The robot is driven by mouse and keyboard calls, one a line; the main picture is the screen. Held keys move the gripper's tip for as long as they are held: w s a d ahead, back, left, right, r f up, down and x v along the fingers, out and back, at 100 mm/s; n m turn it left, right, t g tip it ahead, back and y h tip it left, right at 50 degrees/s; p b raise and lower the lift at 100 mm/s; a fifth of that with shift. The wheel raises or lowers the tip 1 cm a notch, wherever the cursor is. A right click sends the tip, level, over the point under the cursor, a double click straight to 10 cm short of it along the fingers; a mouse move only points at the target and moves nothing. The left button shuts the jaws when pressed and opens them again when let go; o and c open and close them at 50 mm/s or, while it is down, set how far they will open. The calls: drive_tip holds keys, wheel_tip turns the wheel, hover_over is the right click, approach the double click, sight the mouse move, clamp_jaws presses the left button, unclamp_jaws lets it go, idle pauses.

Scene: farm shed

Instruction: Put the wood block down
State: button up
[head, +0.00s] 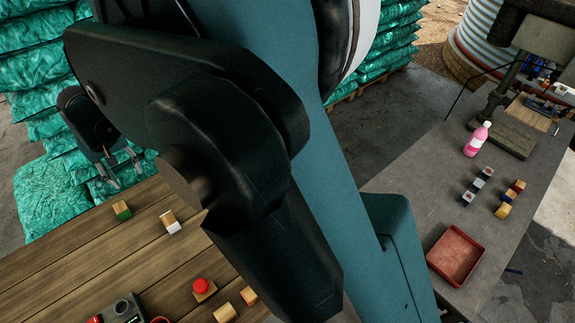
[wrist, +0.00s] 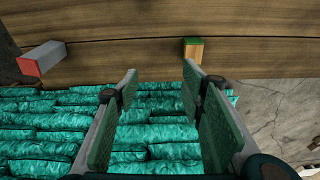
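My gripper (head: 124,171) is at the left in the head view, above the green sacks and just off the wooden table's edge. In the wrist view its two fingers (wrist: 160,75) stand wide apart with nothing between them. A wood block with a green face (head: 121,210) rests on the table near that edge. It also shows in the wrist view (wrist: 193,51), beyond the right fingertip and apart from it. A second block, wood with a white part (head: 170,222), lies to its right in the head view. A grey block with a red end (wrist: 43,60) is at the wrist view's left.
The wooden table (head: 70,248) also holds a red button (head: 201,287) and two plain blocks (head: 225,313). Stacked green sacks (head: 50,200) lie beside it. A grey bench (head: 405,178) at right carries a red tray (head: 455,256), a pink bottle (head: 477,139) and small blocks. My arm hides the middle.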

drive_tip(key=w+d+r+m+t, duration=0.1)
drive_tip(key=w+d+r, duration=0.3)
drive_tip(key=d, duration=0.6)
drive_tip(key=w+d+r+m, duration=0.15)
drive_tip(key=d+r, duration=0.35)
drive_tip(key=d, duration=0.6)
drive_tip(key=w+d+r+t, duration=0.1)
drive_tip(key=w+d+r, duration=0.35)
drive_tip(key=d, duration=0.55)
drive_tip(key=s+d+r+m+t, duration=0.1)
drive_tip(key=s+d+r, duration=0.1)
drive_tip(key=d, duration=0.9)
drive_tip(key=s+d+r+m, duration=0.1)
drive_tip(key=d+r, duration=0.1)
drive_tip(key=d, duration=0.9)
drive_tip(key=s+d+f+m+t, duration=0.1)
drive_tip(key=s+d, duration=0.4)
drive_tip(key=d, duration=0.3)
drive_tip(key=s+d+f+m+t+h, duration=0.1)
drive_tip(key=s+d+f, duration=0.1)
drive_tip(key=s+d, duration=0.4)
drive_tip(key=s+d+f+m, duration=0.1)
drive_tip(key=s+d, duration=0.4)
drive_tip(key=d, duration=0.6)
drive_tip(key=shift+s+d+f+m+t, duration=0.15)
drive_tip(key=shift+d+f+m+t, duration=0.1)
drive_tip(key=shift+m+t, duration=0.2)
drive_tip(key=shift+o, duration=0.5)
